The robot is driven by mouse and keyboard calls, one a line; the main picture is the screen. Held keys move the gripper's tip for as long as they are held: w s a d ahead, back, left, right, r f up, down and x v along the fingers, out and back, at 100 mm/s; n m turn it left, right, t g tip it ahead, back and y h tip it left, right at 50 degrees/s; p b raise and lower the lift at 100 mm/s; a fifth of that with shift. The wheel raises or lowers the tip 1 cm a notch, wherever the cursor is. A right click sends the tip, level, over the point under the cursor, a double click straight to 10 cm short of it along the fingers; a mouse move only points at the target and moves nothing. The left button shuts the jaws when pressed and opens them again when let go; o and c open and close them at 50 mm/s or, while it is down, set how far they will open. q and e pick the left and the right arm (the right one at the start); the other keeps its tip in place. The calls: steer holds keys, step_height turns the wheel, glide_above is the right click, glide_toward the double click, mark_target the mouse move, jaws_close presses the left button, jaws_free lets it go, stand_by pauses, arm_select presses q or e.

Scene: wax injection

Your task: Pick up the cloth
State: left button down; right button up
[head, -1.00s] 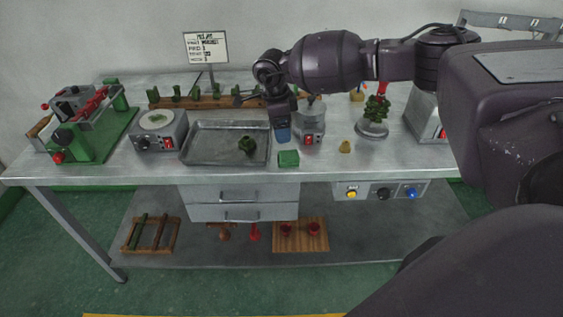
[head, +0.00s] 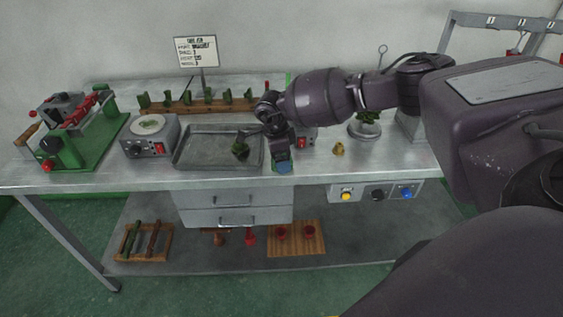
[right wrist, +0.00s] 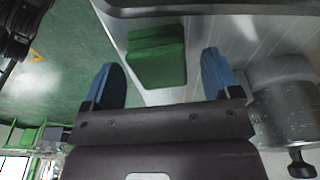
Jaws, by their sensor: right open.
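The green folded cloth (right wrist: 157,58) lies on the metal table near its front edge. In the right wrist view it shows between and just beyond the two blue fingertips. My right gripper (right wrist: 162,78) is open and empty, with one finger toward each side of the cloth; no contact is visible. In the head view my right gripper (head: 283,167) is low over the table's front edge and hides most of the cloth. My left gripper is not in view.
A metal tray (head: 190,160) with a dark green piece (head: 240,149) lies left of my right gripper. A metal pot (right wrist: 285,95) stands close to the right finger in the right wrist view. A small yellowish lump (head: 339,149) sits to the right.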

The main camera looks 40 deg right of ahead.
steer(key=shift+f, duration=0.6)
steer(key=shift+c, duration=0.3)
steer(key=c, duration=0.9)
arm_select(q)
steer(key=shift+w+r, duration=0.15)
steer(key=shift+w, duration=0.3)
arm_select(e)
steer(key=shift+c, duration=0.2)
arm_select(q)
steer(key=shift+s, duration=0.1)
arm_select(e)
steer(key=shift+r, duration=0.15)
steer(key=shift+r, duration=0.25)
arm_select(q)
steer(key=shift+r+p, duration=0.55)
steer(key=shift+p, duration=0.1)
arm_select(e)
step_height(320, 180, up, 19)
steer(key=shift+r, duration=0.2)
